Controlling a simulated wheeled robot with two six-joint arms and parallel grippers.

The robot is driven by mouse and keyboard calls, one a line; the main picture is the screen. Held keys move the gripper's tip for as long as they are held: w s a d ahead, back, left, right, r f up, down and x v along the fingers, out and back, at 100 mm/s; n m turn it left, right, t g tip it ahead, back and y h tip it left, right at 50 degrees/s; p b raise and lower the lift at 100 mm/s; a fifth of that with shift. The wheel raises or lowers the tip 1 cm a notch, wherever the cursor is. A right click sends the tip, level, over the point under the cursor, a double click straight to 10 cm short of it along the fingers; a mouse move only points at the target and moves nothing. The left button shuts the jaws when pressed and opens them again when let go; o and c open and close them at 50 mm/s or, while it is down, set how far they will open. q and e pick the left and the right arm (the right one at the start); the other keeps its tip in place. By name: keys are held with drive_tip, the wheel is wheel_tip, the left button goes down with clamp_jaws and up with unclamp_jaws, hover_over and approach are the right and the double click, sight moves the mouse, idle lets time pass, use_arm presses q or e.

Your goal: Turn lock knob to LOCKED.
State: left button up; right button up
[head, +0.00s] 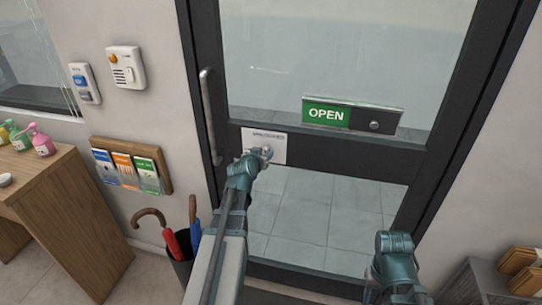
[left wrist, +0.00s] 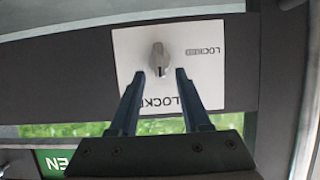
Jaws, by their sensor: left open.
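The lock knob (left wrist: 159,58) is a small grey metal knob on a white plate (left wrist: 205,85) fixed to the door's dark crossbar. In the left wrist view its long side runs up and down, with a dark mark at its lower end. Lettering on the plate is upside down and partly hidden by my fingers. My left gripper (left wrist: 160,74) is open, its two fingertips just short of the knob and on either side of its lower end. In the head view the white plate (head: 277,150) shows behind my left wrist. My right arm is at lower right; its gripper does not show.
A green OPEN sign (head: 326,114) with a round knob (head: 375,125) is on the glass door, above right of the plate. A vertical door handle (head: 208,115) is to the left. An umbrella stand (head: 181,268) and a wooden counter (head: 75,225) stand at left.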

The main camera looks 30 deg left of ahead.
use_arm(q)
drive_tip(key=x, duration=0.3)
drive_tip(key=shift+b, duration=0.3)
drive_tip(key=shift+r, duration=0.1)
drive_tip(key=shift+c, duration=0.3)
drive_tip(key=shift+s, duration=0.1)
clamp_jaws()
